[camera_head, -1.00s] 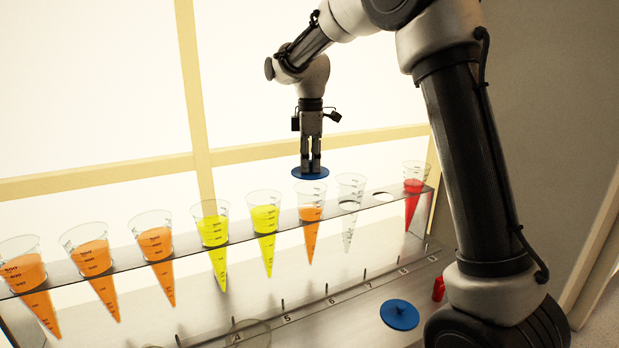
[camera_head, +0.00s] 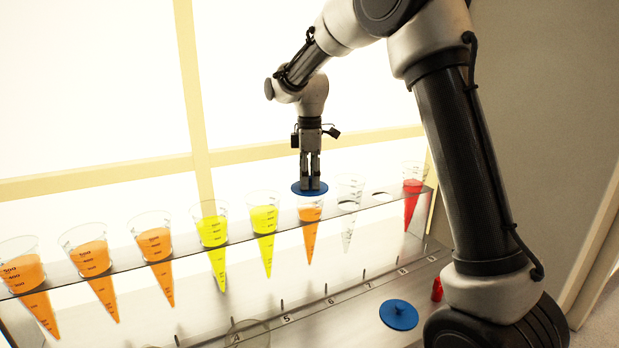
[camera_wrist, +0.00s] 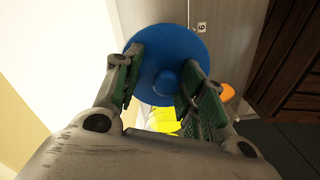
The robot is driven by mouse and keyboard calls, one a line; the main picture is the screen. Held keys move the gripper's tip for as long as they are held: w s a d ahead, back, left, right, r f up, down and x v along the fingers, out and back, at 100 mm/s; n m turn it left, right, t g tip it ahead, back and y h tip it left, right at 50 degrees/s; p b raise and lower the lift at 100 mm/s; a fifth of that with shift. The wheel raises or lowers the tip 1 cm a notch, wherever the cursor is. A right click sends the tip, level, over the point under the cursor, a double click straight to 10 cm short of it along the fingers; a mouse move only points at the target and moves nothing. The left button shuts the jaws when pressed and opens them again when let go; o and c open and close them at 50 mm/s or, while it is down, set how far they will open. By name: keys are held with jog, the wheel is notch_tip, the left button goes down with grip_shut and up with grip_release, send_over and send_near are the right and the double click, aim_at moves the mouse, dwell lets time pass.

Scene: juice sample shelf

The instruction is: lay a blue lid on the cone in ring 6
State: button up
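My gripper (camera_head: 310,186) points straight down with its fingers close together on a blue lid (camera_head: 296,190). The lid is level and sits right at the mouth of an orange-filled cone (camera_head: 310,222), sixth from the left in the shelf. The lid hides the cone's rim; I cannot tell whether they touch. In the wrist view the lid (camera_wrist: 165,50) shows as a disc with a round knob between my fingers (camera_wrist: 162,78), and it hides the cone below.
A second blue lid (camera_head: 399,314) lies at the front right near a small red object (camera_head: 437,289). The clear shelf (camera_head: 120,266) holds several cones. A clear cone (camera_head: 348,225) and a yellow cone (camera_head: 263,230) flank the sixth; an empty ring (camera_head: 381,197) lies further right.

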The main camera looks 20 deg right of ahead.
notch_tip(320, 180, up, 12)
jog(key=s+d+r+m+t, duration=0.1)
jog(key=s+d+r+m, duration=0.1)
jog(key=s+d+m, duration=0.45)
jog(key=s+d+r+m+t, duration=0.1)
jog(key=s+d, duration=0.2)
jog(key=s, duration=0.7)
jog(key=s+d+f+m+t, duration=0.1)
jog(key=s+f+m, duration=0.3)
jog(key=s, duration=0.4)
jog(key=s+d+f+m+t, duration=0.1)
jog(key=s+d+f+m, duration=0.3)
jog(key=s, duration=0.5)
jog(key=shift+s+d+f, duration=0.2)
jog(key=shift+s+f, duration=0.05)
